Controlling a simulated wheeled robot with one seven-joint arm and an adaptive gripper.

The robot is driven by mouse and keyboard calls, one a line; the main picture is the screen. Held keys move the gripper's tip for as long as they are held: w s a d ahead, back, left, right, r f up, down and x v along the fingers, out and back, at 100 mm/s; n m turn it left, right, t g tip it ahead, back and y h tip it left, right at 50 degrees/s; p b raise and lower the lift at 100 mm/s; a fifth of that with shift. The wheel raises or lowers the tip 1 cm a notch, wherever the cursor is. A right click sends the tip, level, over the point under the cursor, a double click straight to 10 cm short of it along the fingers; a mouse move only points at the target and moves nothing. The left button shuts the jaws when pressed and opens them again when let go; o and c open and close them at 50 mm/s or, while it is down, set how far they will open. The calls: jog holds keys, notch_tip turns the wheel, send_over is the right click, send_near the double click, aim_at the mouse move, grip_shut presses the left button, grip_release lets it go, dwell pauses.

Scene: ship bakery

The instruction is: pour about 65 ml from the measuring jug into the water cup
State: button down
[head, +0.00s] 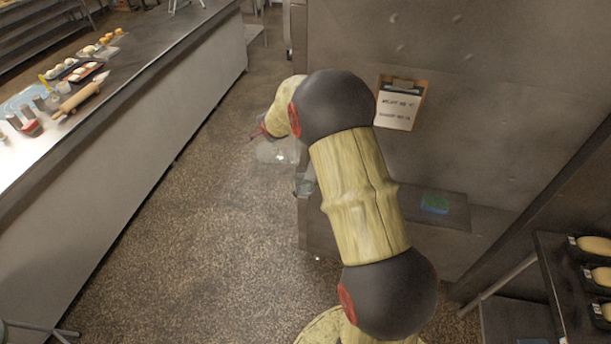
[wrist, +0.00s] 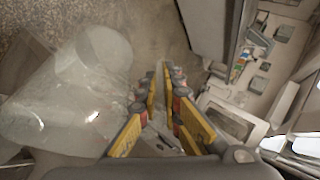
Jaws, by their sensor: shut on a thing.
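My gripper (head: 262,132) is partly hidden behind my wrist in the head view. In the wrist view its yellow-padded fingers (wrist: 165,78) are close together. A large clear vessel, which looks like the measuring jug (wrist: 50,108), is beside the fingers at left. The gripper appears shut on its handle, though the grip itself is hard to see. The jug also shows faintly in the head view (head: 278,152), above the floor. Its tilt and water level cannot be told. Another clear vessel (head: 305,182), possibly the water cup, is partly hidden by my arm near the ledge's left end.
A clipboard (head: 400,104) hangs on the wall above. A long counter (head: 150,75) at left holds a rolling pin (head: 79,99) and small containers. Open floor lies between.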

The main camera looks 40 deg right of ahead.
dwell(0.6)
jog(key=f+g+b, duration=0.1)
jog(key=b, duration=0.2)
jog(key=w+f+b, duration=0.1)
jog(key=b, duration=0.3)
jog(key=shift+w+a+f+g, duration=0.2)
jog(key=shift+w+g, duration=0.05)
jog(key=shift+g, duration=0.15)
jog(key=shift+w+a+f+n+g+b, duration=0.1)
jog(key=shift+w+f+n+g+b, duration=0.2)
jog(key=shift+f+b, duration=0.3)
jog(key=w+f+n+g+h+p, duration=0.1)
jog(key=w+f+g+p, duration=0.4)
jog(key=p, duration=0.4)
jog(key=shift+a+f+g+h, duration=0.3)
jog(key=shift+f+g, duration=0.6)
jog(key=shift+g, duration=0.2)
jog(key=shift+w, duration=0.1)
